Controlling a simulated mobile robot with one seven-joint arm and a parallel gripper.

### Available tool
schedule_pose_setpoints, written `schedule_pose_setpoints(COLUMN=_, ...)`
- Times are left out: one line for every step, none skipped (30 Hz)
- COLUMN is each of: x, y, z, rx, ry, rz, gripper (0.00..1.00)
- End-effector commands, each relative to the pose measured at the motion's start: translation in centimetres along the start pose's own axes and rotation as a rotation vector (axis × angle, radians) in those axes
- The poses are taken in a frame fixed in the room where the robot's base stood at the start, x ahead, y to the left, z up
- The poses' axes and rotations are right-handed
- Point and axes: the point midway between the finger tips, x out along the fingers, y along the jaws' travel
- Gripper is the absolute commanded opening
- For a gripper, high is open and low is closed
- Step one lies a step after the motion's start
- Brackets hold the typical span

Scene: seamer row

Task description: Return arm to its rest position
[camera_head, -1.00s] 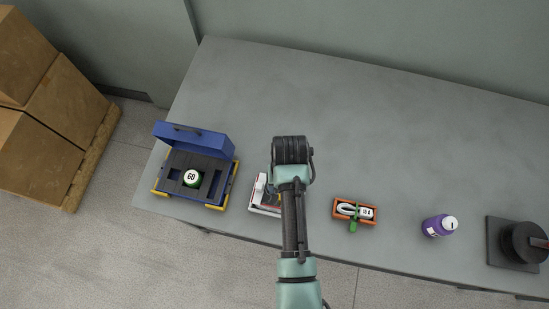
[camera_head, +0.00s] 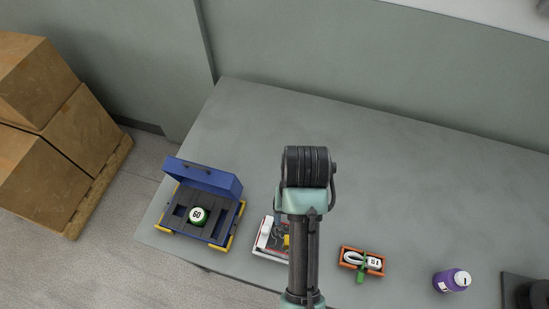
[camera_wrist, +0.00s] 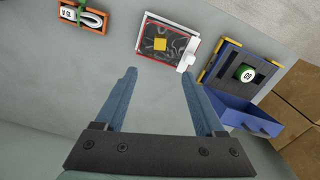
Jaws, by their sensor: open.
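My gripper (camera_wrist: 165,98) shows in the wrist view with its two blue-grey fingers spread apart and nothing between them. It hangs over the bare grey bench top. In the head view my arm rises from the bottom edge, and its bent upper joint hides the gripper itself. My arm also covers part of a white and red framed tray (camera_head: 265,240), which shows fully in the wrist view (camera_wrist: 152,53) with a yellow square on it.
An open blue case (camera_head: 225,217) with a green ball-like piece (camera_head: 198,216) stands at left. An orange tray (camera_head: 343,262) and a purple bottle (camera_head: 448,281) stand right of my arm. Cardboard boxes (camera_head: 60,185) are off the bench. The bench's back (camera_head: 410,160) is clear.

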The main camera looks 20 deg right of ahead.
Motion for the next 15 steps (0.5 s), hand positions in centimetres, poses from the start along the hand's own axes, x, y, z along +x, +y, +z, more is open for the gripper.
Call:
schedule_pose_setpoints(x=0.0, y=0.0, z=0.0, rx=0.000, ry=0.000, rz=0.000, gripper=0.71)
schedule_pose_setpoints(x=0.0, y=0.0, z=0.0, rx=0.000, ry=0.000, rz=0.000, gripper=0.71)
schedule_pose_setpoints(x=0.0, y=0.0, z=0.0, rx=0.000, ry=0.000, rz=0.000, gripper=0.71)
schedule_pose_setpoints(x=0.0, y=0.0, z=0.0, rx=0.000, ry=0.000, rz=0.000, gripper=0.71)
schedule_pose_setpoints(x=0.0, y=0.0, z=0.0, rx=0.000, ry=0.000, rz=0.000, gripper=0.71)
schedule_pose_setpoints(x=0.0, y=0.0, z=0.0, rx=0.000, ry=0.000, rz=0.000, gripper=0.71)
schedule_pose_setpoints(x=0.0, y=0.0, z=0.0, rx=0.000, ry=0.000, rz=0.000, gripper=0.71)
schedule_pose_setpoints(x=0.0, y=0.0, z=-0.1, rx=-0.001, ry=0.006, rz=0.000, gripper=0.71)
schedule_pose_setpoints(x=-0.4, y=-0.2, z=-1.0, rx=-0.006, ry=0.041, rz=0.000, gripper=0.71)
schedule_pose_setpoints(x=-0.8, y=-0.4, z=-1.7, rx=-0.012, ry=0.076, rz=-0.001, gripper=0.71)
schedule_pose_setpoints(x=-1.4, y=-0.7, z=-2.8, rx=-0.019, ry=0.122, rz=-0.002, gripper=0.71)
schedule_pose_setpoints(x=-2.4, y=-1.1, z=-4.4, rx=-0.029, ry=0.196, rz=-0.004, gripper=0.71)
schedule_pose_setpoints(x=-3.5, y=-1.6, z=-5.8, rx=-0.039, ry=0.263, rz=-0.006, gripper=0.71)
schedule_pose_setpoints(x=-4.7, y=-2.1, z=-7.3, rx=-0.049, ry=0.336, rz=-0.010, gripper=0.71)
schedule_pose_setpoints(x=-6.7, y=-2.8, z=-9.3, rx=-0.064, ry=0.443, rz=-0.016, gripper=0.71)
